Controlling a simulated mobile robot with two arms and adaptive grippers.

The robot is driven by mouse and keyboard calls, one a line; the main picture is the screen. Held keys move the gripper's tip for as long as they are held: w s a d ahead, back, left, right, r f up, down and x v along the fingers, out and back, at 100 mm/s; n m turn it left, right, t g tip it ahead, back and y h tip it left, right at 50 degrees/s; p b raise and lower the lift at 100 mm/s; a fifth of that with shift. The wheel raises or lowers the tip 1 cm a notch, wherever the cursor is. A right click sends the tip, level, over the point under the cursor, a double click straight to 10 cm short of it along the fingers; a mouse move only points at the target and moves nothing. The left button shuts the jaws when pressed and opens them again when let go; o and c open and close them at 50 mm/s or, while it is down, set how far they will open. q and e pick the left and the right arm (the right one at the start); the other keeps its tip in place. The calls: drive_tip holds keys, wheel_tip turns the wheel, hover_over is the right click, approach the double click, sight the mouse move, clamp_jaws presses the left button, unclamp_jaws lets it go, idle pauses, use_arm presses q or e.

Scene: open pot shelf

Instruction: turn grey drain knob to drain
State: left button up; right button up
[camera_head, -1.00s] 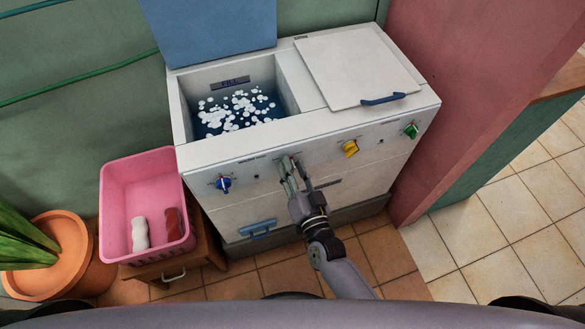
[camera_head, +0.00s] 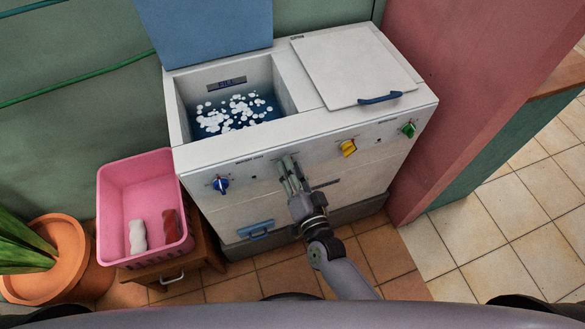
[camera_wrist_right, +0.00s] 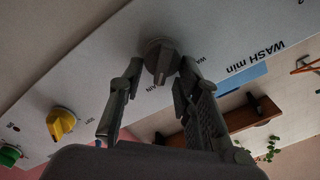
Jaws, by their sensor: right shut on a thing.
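The grey drain knob (camera_wrist_right: 160,58) is on the white front panel of the washing machine (camera_head: 330,150). In the right wrist view it sits between the two fingertips of my right gripper (camera_wrist_right: 157,75). My right gripper also shows in the head view (camera_head: 290,170), reaching up to the panel and covering the knob there. It is shut on the knob. Lettering beside the knob is partly hidden by the fingers. The open tub (camera_head: 235,110) holds blue water with white foam. My left gripper is not in view.
A blue knob (camera_head: 221,184) is left of the gripper; a yellow knob (camera_head: 348,147) and a green knob (camera_head: 408,129) are to the right. A pink basket (camera_head: 140,178) with two rolled cloths stands at left, near a potted plant (camera_head: 62,258). A red wall (camera_head: 450,80) bounds the right side.

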drive_tip(key=o, duration=1.1)
drive_tip(key=v, duration=1.2)
